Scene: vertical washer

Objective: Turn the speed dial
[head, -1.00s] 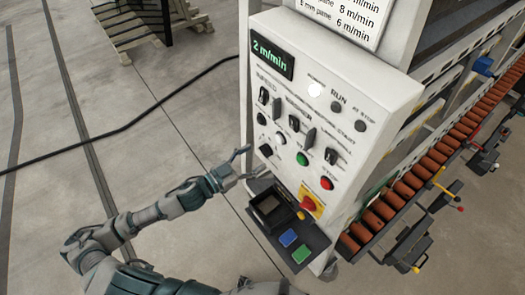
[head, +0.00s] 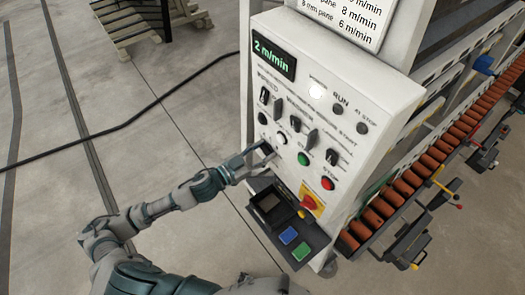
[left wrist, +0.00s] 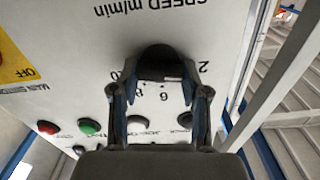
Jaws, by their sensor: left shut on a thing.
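The speed dial (left wrist: 160,63) is a black round knob on the white control panel (left wrist: 108,45), by the "SPEED m/min" lettering and printed numbers in the left wrist view. My left gripper (left wrist: 158,84) has one finger on each side of the dial and is shut on it. In the head view the left gripper (head: 262,152) is at the panel's lower left and mostly hides the dial. The green display (head: 273,58) reads 2 m/min. My right gripper is not in view.
Close by on the panel are a green button (head: 304,158), a red button (head: 327,183), several black switches and a red emergency stop (head: 308,202) on yellow. A dark box (head: 265,205) with blue and green pads juts out below. Open floor lies to the left.

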